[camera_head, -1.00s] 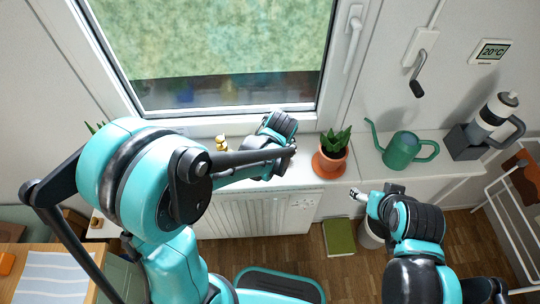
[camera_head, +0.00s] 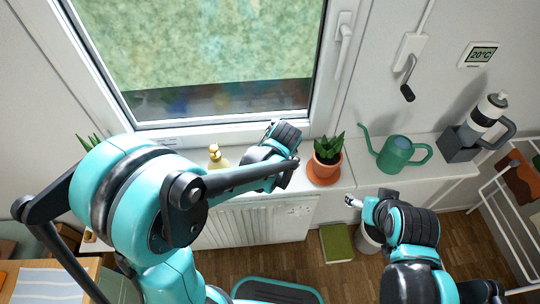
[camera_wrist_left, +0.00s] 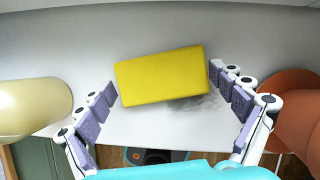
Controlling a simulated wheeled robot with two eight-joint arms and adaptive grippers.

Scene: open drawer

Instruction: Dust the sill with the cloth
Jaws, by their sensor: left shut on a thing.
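The yellow cloth (camera_wrist_left: 161,76) looks like a thick folded pad in the left wrist view. My left gripper (camera_wrist_left: 163,86) is shut on it, one finger at each short end. It is over the white sill (camera_wrist_left: 150,126), with a shadow beside its lower right edge; I cannot tell if it touches. In the head view my left gripper (camera_head: 288,150) is over the sill (camera_head: 362,172), just left of the potted plant, and hides the cloth. My right gripper (camera_head: 352,202) is in front of the sill, below the plant; its fingers are too small to read.
The terracotta pot (camera_head: 325,168) stands close right of my left gripper. A small gold-topped bottle (camera_head: 216,158) stands to the left. A green watering can (camera_head: 398,155) and a bottle in a grey holder (camera_head: 482,125) stand farther right. A radiator (camera_head: 255,225) is below.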

